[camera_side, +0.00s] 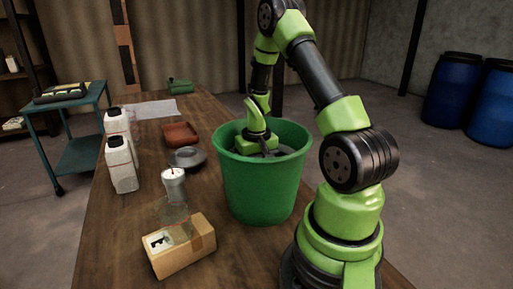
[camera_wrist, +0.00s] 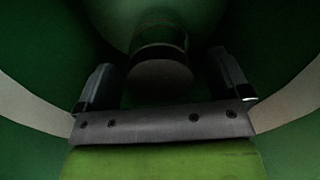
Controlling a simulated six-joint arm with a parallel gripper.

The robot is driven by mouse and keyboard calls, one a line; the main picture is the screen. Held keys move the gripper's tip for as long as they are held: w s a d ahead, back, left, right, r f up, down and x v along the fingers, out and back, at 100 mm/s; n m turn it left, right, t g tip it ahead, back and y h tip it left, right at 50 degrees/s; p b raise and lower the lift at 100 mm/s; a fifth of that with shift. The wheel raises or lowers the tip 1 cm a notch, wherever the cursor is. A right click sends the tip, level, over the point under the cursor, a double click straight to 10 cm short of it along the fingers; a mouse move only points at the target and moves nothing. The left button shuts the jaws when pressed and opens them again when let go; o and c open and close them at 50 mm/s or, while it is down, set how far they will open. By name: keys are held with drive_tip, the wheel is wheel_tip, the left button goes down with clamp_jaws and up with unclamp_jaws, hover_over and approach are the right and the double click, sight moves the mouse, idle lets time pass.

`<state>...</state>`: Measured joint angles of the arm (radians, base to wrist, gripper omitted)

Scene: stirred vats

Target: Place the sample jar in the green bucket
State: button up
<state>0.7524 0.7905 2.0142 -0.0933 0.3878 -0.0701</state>
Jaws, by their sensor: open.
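The green bucket (camera_side: 262,188) stands on the wooden table, in front of my arm. My gripper reaches down into its mouth, and in the side view the rim hides the fingertips. In the wrist view my gripper (camera_wrist: 162,62) is open, its two dark fingers apart. The sample jar (camera_wrist: 160,78) shows between them as a dark round lid with a dim glassy body beyond it. A gap shows between the jar and each finger. Green bucket wall surrounds them. It is too dark to tell whether the jar rests on the bottom.
Left of the bucket are white bottles (camera_side: 121,165), a red-brown tray (camera_side: 180,134), a grey dish (camera_side: 187,160) and a white cup (camera_side: 174,187). A cardboard box (camera_side: 182,254) lies at the front. Blue barrels (camera_side: 452,90) stand on the floor at right.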

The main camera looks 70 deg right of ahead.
wheel_tip(320, 180, up, 9)
drive_tip(key=shift+f, duration=0.1)
drive_tip(key=s+a+r+n+t, duration=0.1)
drive_tip(key=a+r+n+t, duration=0.3)
drive_tip(key=a+r, duration=1.15)
drive_tip(key=s+a+n+t+y, duration=0.1)
drive_tip(key=s+a+t+y, duration=0.1)
drive_tip(key=s+a, duration=0.4)
drive_tip(key=shift+a+r+t, duration=0.15)
drive_tip(key=shift+a+t, duration=0.4)
drive_tip(key=shift+t, duration=0.05)
